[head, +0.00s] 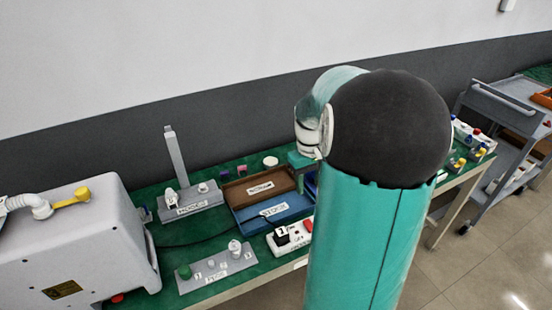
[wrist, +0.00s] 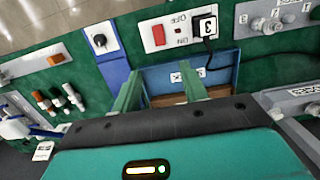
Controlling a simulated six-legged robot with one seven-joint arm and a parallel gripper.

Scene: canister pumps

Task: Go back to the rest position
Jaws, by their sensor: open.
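My gripper (wrist: 160,90) shows in the wrist view as two green fingers standing apart, with nothing between them. They reach over the near part of the blue tray (wrist: 222,62), above the table; I cannot tell their height. In the head view my teal arm with its dark round joint fills the middle right and hides most of the gripper. The blue tray (head: 293,224) and the brown tray (head: 233,193) lie to the left of the arm there.
A white switch box (head: 286,240) with a red switch and black plug stands by the trays. Grey peg plates (head: 215,268) sit on the green table. A large pale machine (head: 75,250) stands at left. A grey trolley (head: 500,110) stands at right.

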